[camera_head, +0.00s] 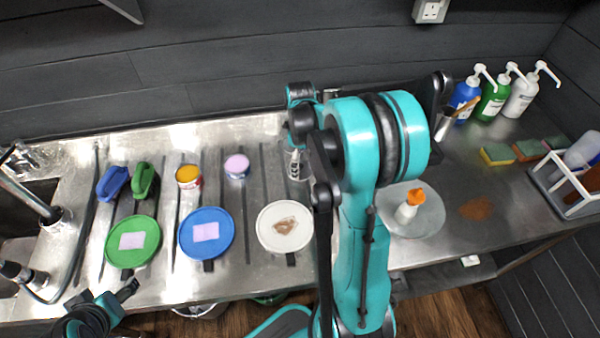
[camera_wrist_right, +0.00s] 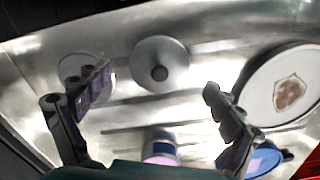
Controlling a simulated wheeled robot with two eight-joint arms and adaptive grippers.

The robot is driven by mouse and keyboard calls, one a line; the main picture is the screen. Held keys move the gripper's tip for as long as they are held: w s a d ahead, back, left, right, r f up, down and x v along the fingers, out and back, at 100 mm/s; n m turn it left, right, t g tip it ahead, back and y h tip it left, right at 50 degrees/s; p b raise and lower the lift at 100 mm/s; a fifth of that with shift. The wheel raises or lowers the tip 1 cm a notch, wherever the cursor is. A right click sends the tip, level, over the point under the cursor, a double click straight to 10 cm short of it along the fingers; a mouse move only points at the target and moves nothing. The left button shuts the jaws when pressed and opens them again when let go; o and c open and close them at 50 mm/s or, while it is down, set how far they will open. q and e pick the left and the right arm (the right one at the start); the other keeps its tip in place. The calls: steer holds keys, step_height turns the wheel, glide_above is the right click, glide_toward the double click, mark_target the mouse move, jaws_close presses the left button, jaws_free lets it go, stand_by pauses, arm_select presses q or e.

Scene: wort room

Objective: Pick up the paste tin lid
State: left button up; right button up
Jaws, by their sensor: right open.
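A round grey lid with a dark central knob, which I take for the paste tin lid (camera_wrist_right: 160,50), lies flat on the steel counter in the right wrist view. My right gripper (camera_wrist_right: 158,82) is open, with one finger on each side of the lid in that picture; contact with it does not show. In the head view my right arm covers much of that spot, and the right gripper (camera_head: 303,125) shows only in part. A small tin with a pink top (camera_head: 237,166) stands left of it, also in the right wrist view (camera_wrist_right: 160,147). My left gripper (camera_head: 105,302) is at the lower left, its jaws unclear.
A white disc with a brown patch (camera_head: 270,238), a blue disc (camera_head: 190,245) and a green disc (camera_head: 118,258) line the front. A yellow-topped tin (camera_head: 188,178) and blue and green brushes (camera_head: 113,183) stand behind. Pump bottles (camera_head: 492,103) stand at back right.

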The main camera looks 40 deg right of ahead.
step_height(320, 180, down, 2)
steer(key=shift+w+f, duration=0.1)
steer(key=shift+r, duration=0.2)
jaws_close()
steer(key=shift+a, duration=0.1)
